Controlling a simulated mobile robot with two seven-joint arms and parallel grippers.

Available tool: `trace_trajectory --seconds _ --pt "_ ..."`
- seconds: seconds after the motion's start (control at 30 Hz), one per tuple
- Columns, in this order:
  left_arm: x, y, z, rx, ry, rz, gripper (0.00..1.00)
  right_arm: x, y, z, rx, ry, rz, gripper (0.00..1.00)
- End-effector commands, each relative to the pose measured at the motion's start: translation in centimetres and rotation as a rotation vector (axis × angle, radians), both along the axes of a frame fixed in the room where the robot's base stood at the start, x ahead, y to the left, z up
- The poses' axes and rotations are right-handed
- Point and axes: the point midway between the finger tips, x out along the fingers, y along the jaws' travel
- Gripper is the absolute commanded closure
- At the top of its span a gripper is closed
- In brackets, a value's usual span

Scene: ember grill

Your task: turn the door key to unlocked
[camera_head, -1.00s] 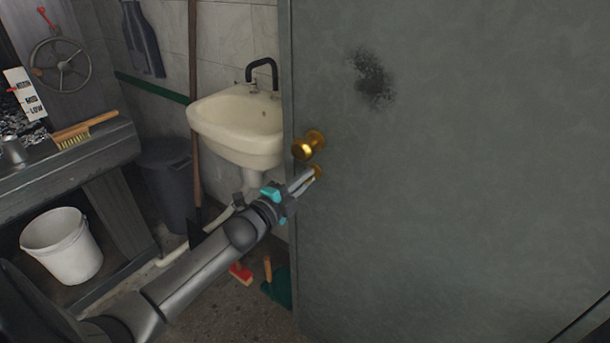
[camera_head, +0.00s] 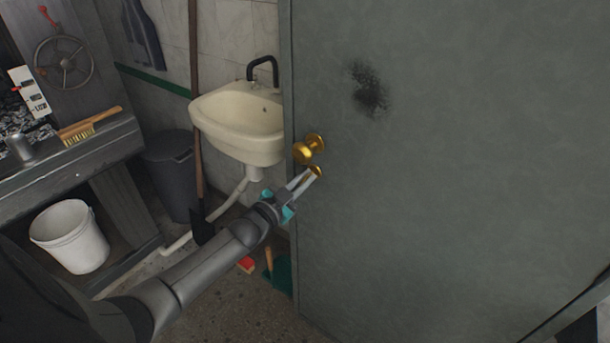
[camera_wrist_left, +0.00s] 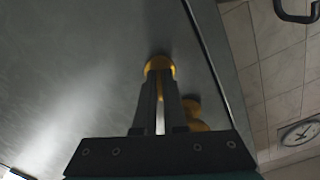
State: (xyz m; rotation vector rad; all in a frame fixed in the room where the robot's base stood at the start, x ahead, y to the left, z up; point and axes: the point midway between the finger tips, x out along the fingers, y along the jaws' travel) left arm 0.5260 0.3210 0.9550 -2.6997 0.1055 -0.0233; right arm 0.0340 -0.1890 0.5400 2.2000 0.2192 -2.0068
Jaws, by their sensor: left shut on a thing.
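The grey-green door (camera_head: 440,180) fills the right half of the head view. A brass round knob (camera_head: 308,148) is near its left edge. Just below the knob is the small brass key (camera_head: 316,170) at its lock, mostly covered by my fingers. My left gripper (camera_head: 312,173) reaches up from the lower left and is shut on the key. In the left wrist view the two fingers (camera_wrist_left: 160,100) meet the brass piece (camera_wrist_left: 158,65) at the door face, with the knob (camera_wrist_left: 195,115) partly behind them. The key's exact angle cannot be told. My right gripper is not in view.
A grill bench (camera_head: 90,150) with a brush (camera_head: 90,125) is at far left, with a white bucket (camera_head: 70,237) below. A green dustpan (camera_head: 280,272) lies by the door's foot.

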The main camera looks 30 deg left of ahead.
Motion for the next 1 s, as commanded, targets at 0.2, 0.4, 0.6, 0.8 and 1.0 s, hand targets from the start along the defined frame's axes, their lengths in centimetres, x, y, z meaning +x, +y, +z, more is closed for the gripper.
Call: trace_trajectory --seconds 0.2,0.4,0.6,0.8,1.0 --pt "0.04 0.02 0.16 -0.186 0.014 0.0 1.0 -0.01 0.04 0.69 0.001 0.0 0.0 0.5" --pt "0.04 -0.01 0.12 -0.318 0.024 -0.001 1.0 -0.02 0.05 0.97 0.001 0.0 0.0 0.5" --pt "0.02 0.01 0.06 -0.404 0.031 0.0 1.0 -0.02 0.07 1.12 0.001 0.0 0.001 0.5" --pt "0.02 0.02 0.05 -0.446 0.034 0.0 1.0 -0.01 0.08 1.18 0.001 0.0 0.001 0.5" --pt "0.02 0.01 0.05 -0.456 0.035 0.0 1.0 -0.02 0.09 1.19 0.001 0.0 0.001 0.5"
